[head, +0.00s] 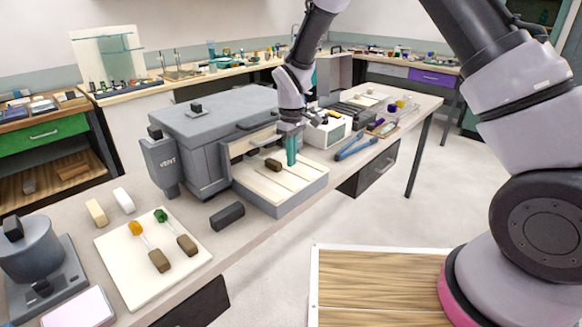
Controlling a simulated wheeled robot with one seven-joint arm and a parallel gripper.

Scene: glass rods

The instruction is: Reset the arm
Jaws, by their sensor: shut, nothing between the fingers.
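My arm reaches in from the upper right. My gripper (291,158), with teal fingers, is shut and empty over the pale open tray (262,190) in front of the grey oven (215,130) marked VENT. A brown handle (273,164) lies in that tray just left of the fingers; whether they touch it I cannot tell. Two rods lie on a cream board (130,285) at the lower left: one with an orange tip (136,228) and brown handle, one with a green tip (161,215) and brown handle.
A dark block (227,216) lies between board and tray. Blue tongs (357,146) and a white device (326,130) stand right of the oven. A grey machine (32,250) is at far left. Open floor (390,215) lies beyond the bench's front edge.

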